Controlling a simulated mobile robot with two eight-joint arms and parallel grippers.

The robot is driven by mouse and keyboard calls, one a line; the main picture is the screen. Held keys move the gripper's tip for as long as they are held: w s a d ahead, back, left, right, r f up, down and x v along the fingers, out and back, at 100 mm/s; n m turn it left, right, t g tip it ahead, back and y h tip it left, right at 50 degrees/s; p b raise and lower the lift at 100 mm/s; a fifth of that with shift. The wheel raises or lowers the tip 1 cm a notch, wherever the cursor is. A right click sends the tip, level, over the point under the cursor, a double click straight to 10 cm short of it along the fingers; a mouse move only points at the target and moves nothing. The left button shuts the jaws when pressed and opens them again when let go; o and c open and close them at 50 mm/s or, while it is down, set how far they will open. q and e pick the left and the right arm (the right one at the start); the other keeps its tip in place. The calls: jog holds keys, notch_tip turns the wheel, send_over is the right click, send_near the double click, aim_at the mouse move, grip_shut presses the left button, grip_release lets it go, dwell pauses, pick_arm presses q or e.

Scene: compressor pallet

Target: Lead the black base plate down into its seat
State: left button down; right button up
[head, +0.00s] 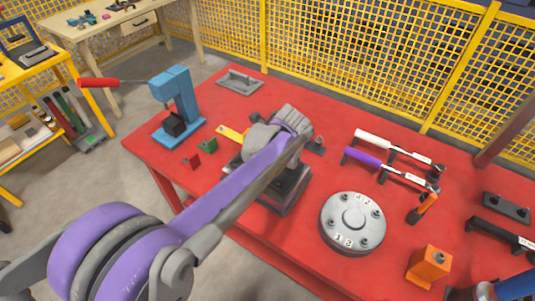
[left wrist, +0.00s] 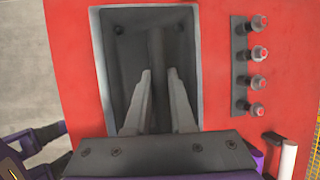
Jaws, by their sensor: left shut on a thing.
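The black base plate (left wrist: 134,58) shows in the left wrist view as a dark plate with a raised rib down its middle. It lies within the rim of a grey rectangular seat (left wrist: 194,20). My left gripper (left wrist: 160,78) reaches down into the seat from above, its two fingers closed on the rib. The fingers hide part of the plate, so I cannot tell whether it touches the seat floor. In the head view my left gripper (head: 284,150) is over the dark seat block (head: 288,194) and hides most of it and the plate.
The red table (head: 330,170) carries a blue press (head: 178,100) at left, a round grey flange (head: 352,222) at right, an orange block (head: 430,265) and torque wrenches (head: 385,160). A bolt rack (left wrist: 240,65) stands close right of the seat in the wrist view.

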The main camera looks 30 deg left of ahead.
pick_arm(q)
jog(key=shift+f+b, duration=0.4)
jog(key=shift+f, duration=0.25)
jog(key=c, duration=0.7)
grip_release()
jog(key=p+v, duration=0.1)
jog(key=v, duration=0.9)
jog(key=shift+d+r, duration=0.2)
jog(key=shift+r, duration=0.15)
jog(key=shift+s, duration=0.1)
jog(key=s+d+f+n+t+h+p, duration=0.1)
jog(key=s+d+f+n, duration=0.1)
jog(key=s+n, duration=0.4)
jog(key=s+d+f+n+t+h+p, duration=0.1)
jog(key=s+d+f+n+h+p, duration=0.1)
jog(key=s+n, duration=0.4)
jog(key=s+d+f+n+h+p, duration=0.1)
jog(key=s+d+f+n+p, duration=0.1)
jog(key=s+n, duration=0.4)
jog(key=shift+s+f+t, duration=0.4)
jog(key=shift+s+f, duration=0.05)
jog(key=shift+f, duration=0.2)
